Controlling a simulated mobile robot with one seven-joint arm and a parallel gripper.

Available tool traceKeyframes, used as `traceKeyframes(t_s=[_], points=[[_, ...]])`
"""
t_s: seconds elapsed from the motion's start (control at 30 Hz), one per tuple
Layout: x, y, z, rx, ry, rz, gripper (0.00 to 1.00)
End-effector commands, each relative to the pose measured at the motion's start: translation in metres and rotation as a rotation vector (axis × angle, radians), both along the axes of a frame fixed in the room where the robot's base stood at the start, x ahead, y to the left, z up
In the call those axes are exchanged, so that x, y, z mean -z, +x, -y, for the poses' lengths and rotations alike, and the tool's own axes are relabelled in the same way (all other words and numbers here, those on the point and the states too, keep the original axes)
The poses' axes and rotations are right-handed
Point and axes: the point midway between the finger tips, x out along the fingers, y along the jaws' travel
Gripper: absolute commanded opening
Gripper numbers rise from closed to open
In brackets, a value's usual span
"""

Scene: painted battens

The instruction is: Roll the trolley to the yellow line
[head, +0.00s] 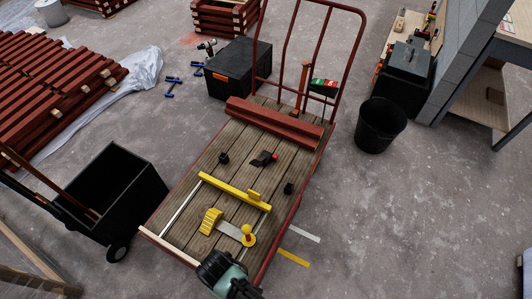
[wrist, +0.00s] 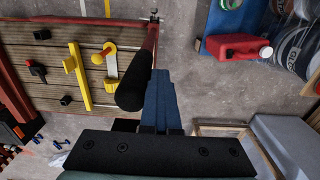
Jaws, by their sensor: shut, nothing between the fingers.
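The trolley (head: 190,175) has a plank deck and red frame, with a tall red rail handle (head: 357,45) at its far end. In the wrist view its deck (wrist: 55,40) fills the upper left. The yellow line (head: 292,257) is a short floor strip, right of the trolley's near part, beside a white strip (head: 299,232). My gripper (wrist: 165,95) is shut and empty beside a black grip (wrist: 136,82) on a red post. Contact is unclear.
Red battens (head: 275,125) lie across the trolley's far part. A black bucket (head: 380,125) stands to the right, a black toolbox (head: 238,68) behind, a wheeled black bin (head: 110,190) to the left. In the wrist view, a red can (wrist: 238,46) shows.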

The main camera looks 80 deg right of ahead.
Motion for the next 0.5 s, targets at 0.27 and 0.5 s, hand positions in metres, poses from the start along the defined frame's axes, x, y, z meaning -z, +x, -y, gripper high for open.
traceKeyframes(t_s=[0.27, 0.5], points=[[0.000, -0.005, 0.015, 0.001, 0.002, 0.001, 0.00], [0.000, -0.009, 0.029, 0.000, 0.001, 0.000, 0.00]])
